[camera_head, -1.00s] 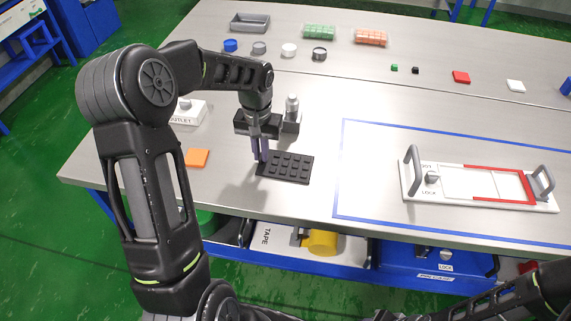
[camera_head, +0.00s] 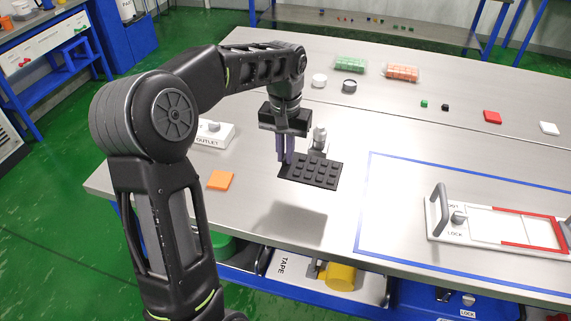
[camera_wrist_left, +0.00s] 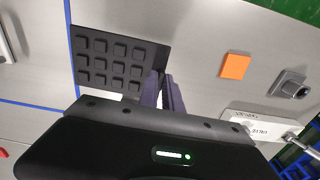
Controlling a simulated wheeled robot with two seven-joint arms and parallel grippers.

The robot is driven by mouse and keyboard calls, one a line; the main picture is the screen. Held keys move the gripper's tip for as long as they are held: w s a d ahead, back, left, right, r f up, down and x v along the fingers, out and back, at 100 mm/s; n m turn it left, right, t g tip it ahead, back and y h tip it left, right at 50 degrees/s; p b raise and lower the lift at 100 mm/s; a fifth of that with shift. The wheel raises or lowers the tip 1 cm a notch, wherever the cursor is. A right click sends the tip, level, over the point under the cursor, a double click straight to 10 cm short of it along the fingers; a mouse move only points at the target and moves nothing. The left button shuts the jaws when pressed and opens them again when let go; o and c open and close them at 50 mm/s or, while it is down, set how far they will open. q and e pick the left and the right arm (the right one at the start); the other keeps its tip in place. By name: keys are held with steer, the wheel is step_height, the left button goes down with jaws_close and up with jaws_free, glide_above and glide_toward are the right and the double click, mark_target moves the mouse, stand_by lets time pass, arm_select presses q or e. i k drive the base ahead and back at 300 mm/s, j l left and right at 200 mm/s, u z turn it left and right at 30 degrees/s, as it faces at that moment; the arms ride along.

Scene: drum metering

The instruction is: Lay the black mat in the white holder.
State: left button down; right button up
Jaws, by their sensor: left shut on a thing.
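The black mat (camera_head: 316,171) is a dark rectangle with rows of raised square studs. My left gripper (camera_head: 286,160) is shut on its left edge and holds it level above the table, with a shadow on the steel below. The mat also shows in the left wrist view (camera_wrist_left: 112,62), beside the fingers (camera_wrist_left: 165,92). The white holder (camera_head: 484,222) lies at the right inside a blue outlined area. It has grey handles, a knob, a red-edged frame and a LOCK label. The mat is apart from it, to its left. My right gripper is out of view.
An orange square (camera_head: 220,180) and a white OUTLET block (camera_head: 213,134) lie left of the mat. A grey metal fixture (camera_head: 319,141) stands just behind it. The steel table between mat and holder is clear.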

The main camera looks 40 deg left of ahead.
mark_target(497, 227)
steer(key=i+l, duration=0.15)
steer(key=l, duration=0.25)
steer(key=i+l, duration=0.15)
steer(key=l, duration=0.25)
steer(key=i+l, duration=0.15)
steer(key=l, duration=0.25)
steer(key=i+l, duration=0.15)
steer(key=l, duration=0.25)
steer(key=i+l, duration=0.15)
steer(key=l, duration=0.25)
steer(key=i+l, duration=0.15)
steer(key=l, duration=0.25)
